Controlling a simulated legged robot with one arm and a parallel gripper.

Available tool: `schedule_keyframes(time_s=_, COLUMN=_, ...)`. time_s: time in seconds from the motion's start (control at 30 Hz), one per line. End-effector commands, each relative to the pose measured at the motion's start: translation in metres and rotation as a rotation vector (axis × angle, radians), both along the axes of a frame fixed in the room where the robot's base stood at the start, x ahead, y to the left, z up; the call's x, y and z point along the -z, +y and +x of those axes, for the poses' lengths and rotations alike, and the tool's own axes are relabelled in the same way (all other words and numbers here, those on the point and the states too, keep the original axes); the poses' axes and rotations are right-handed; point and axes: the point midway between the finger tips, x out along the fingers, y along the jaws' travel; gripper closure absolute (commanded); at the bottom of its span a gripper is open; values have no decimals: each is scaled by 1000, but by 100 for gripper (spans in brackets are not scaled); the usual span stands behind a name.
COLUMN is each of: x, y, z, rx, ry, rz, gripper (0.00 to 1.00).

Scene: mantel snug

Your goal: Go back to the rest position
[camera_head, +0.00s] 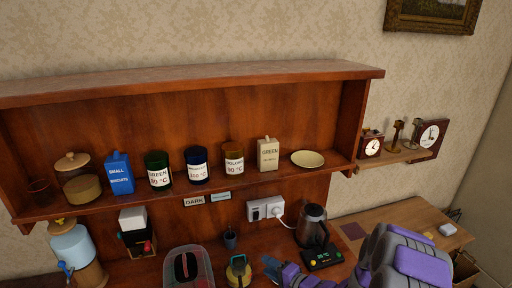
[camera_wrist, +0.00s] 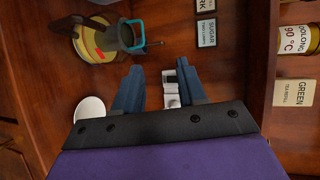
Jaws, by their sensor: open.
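My gripper (camera_head: 274,268) is at the bottom of the head view, low in front of the wooden hutch, with my purple arm to its right. In the wrist view my gripper (camera_wrist: 158,82) shows two blue fingers spread apart. A pale item (camera_wrist: 172,88) shows between and behind the fingers; nothing is visibly clamped. How far it is from the fingertips I cannot tell.
A kettle (camera_head: 312,226) stands close right of my gripper, and a yellow item with a dark handle (camera_head: 238,270) close left. Tins and jars, such as the green jar (camera_head: 158,171), line the shelf (camera_head: 110,208) above. A side table (camera_head: 400,215) stands right.

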Motion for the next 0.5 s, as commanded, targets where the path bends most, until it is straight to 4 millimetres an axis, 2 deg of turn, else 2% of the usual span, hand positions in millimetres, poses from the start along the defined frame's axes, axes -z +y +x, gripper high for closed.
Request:
schedule_keyframes(time_s=0.13, x=4, y=-19, z=7, rx=-3, ry=-12, rz=-257, gripper=59)
schedule_keyframes(time_s=0.27, x=5, y=-45, z=5, rx=-10, ry=5, rz=-510, gripper=59)
schedule_keyframes(time_s=0.37, x=0, y=-65, z=-1, rx=-19, ry=33, rz=-688, gripper=59)
schedule_keyframes(time_s=0.5, x=-11, y=-94, z=-20, rx=-42, ry=93, rz=-909, gripper=59)
